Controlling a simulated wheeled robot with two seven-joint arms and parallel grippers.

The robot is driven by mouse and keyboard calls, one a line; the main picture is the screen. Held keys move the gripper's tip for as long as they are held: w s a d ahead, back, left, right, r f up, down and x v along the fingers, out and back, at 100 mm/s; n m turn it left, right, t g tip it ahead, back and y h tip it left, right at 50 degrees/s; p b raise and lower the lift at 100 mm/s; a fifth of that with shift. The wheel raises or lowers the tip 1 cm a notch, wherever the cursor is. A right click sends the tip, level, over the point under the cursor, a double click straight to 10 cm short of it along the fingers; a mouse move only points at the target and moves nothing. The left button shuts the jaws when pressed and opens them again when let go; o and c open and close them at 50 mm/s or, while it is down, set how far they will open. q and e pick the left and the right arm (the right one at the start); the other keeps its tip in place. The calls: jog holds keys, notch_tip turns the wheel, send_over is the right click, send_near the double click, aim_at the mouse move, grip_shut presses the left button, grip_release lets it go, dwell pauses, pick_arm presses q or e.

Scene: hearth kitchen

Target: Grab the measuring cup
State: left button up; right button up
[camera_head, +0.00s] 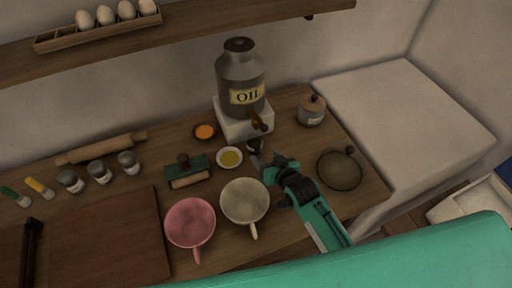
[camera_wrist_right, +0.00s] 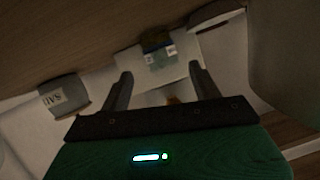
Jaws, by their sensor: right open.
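A small dark cup (camera_head: 254,145), which looks like the measuring cup, stands on the wooden counter under the tap of the oil can (camera_head: 240,80). Its details are too small to tell in the head view. My right gripper (camera_head: 268,171) is just in front of it, to the lower right, pointing toward it. In the right wrist view my right gripper (camera_wrist_right: 161,72) is open, with nothing between its fingers. A small bluish-grey thing (camera_wrist_right: 160,58), likely the same cup, shows ahead between the fingertips, before the white stand. My left gripper is not in view.

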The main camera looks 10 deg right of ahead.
aim_at(260, 150)
jog(key=shift+w+a, duration=0.1)
jog(key=shift+w, duration=0.25)
jog(key=p+x, duration=0.1)
jog(key=x, duration=0.2)
jog(key=shift+f+p, duration=0.15)
jog(key=shift+p, duration=0.15)
jog(key=shift+w+a+f, duration=0.2)
jog(key=shift+w+f, duration=0.1)
jog(key=shift+w, duration=0.25)
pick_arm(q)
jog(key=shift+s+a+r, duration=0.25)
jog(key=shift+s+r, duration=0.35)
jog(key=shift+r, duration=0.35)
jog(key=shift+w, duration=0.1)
pick_arm(e)
grip_shut()
